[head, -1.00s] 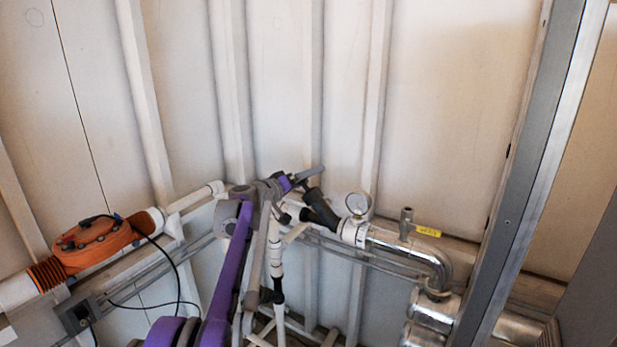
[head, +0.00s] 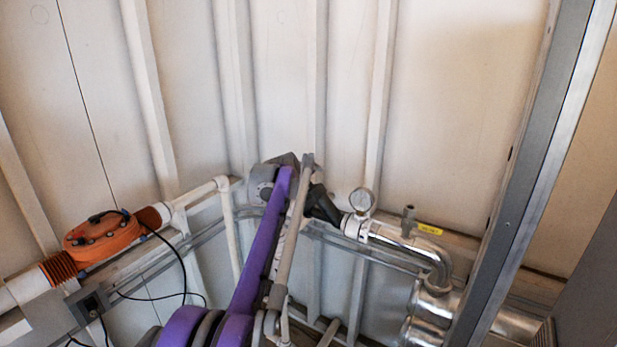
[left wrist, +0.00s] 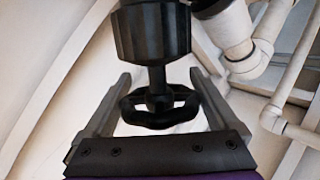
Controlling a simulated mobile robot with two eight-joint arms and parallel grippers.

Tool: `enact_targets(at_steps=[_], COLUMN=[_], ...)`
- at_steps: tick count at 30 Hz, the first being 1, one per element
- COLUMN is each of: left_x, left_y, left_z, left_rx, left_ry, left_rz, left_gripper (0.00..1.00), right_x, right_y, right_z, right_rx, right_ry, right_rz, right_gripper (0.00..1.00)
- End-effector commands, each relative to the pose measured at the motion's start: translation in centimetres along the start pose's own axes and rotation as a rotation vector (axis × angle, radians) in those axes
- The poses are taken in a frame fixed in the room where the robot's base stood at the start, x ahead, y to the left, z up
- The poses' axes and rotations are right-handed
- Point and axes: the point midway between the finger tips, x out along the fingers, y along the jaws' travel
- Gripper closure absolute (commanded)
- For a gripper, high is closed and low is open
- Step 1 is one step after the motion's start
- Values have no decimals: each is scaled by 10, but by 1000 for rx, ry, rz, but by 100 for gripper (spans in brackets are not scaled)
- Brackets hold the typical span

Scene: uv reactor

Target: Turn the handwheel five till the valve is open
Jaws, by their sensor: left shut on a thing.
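The handwheel (left wrist: 160,118) is a black lobed wheel on a short stem under a black ribbed valve body (left wrist: 152,32) in the left wrist view. My left gripper (left wrist: 160,76) has one grey finger on each side of the wheel and is shut on its rim. In the head view the black valve body (head: 323,206) shows on the pipe line. The wheel and my left fingertips are hidden or too small to tell there, behind the end of my purple arm. No number shows on the wheel. My right gripper is in neither view.
A pressure gauge (head: 362,199) and a silver bent pipe (head: 425,252) stand right of the valve. An orange unit (head: 103,233) with black cables is at left. White pipes run below and left of the valve. A grey post (head: 530,170) stands at right.

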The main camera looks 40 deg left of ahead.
Motion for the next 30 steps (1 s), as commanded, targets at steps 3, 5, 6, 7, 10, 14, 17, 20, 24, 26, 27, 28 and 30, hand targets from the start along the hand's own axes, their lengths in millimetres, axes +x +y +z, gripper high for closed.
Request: enact_targets(at_steps=[3,5,6,7,10,14,17,20,24,26,27,28,30], left_x=[-1,-1,-1,-1,-2,-3,-5,-7,-8,-9,-9,-9,-10], left_y=[0,0,-1,-2,-2,-4,-5,-7,-10,-12,-13,-14,-16], left_z=[-1,0,-1,-1,-2,-3,-4,-5,-5,-4,-3,-3,-2], left_rx=[-11,-19,-24,-28,-43,-65,-85,-103,-130,-139,-146,-149,-159], left_ry=[-1,-2,-2,-3,-2,-2,-1,0,1,1,1,1,1], left_rz=[-75,-115,-142,-163,-233,-340,-434,-527,-650,-700,-731,-754,-804], left_gripper=[62,62,62,62,62,62,62,62,62,62,62,62,62], right_x=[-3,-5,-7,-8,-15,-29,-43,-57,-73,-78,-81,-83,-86], right_y=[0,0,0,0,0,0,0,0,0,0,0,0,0], right_z=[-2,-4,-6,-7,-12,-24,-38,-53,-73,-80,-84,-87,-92], right_rx=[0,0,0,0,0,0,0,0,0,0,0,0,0], right_ry=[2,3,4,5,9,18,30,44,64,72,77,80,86], right_rz=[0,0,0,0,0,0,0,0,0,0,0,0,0], right_gripper=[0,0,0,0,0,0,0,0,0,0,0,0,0])
